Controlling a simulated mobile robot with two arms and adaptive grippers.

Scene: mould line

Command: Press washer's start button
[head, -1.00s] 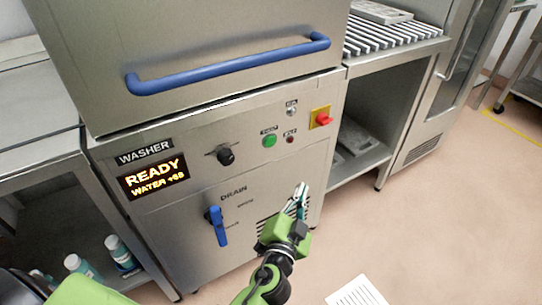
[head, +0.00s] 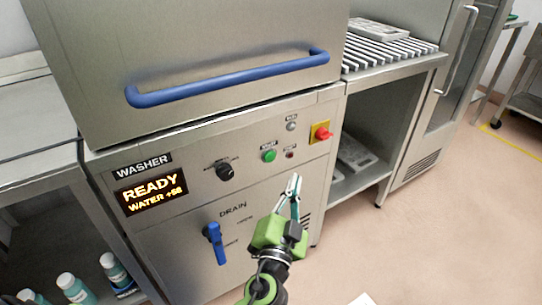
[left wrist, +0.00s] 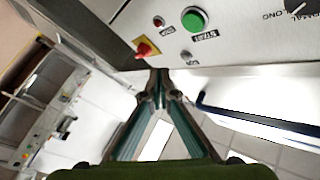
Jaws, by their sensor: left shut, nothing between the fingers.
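The washer (head: 190,230) has a steel front panel with a display (head: 152,194) reading READY and WATER +68. The green start button (head: 269,156) is on the panel, right of a black knob. In the left wrist view the green button (left wrist: 194,19) is at the top, labelled START. My left gripper (head: 294,180) is shut and empty, in front of the panel, below and right of the button in the head view and apart from it. Its fingertips meet in the left wrist view (left wrist: 158,74). My right gripper is not in view.
A small red button (head: 290,154), a grey button (head: 291,126) and a red-on-yellow switch (head: 322,133) sit near the start button. A blue drain lever (head: 215,243) is lower left. The blue hood handle (head: 235,77) juts out above the panel.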

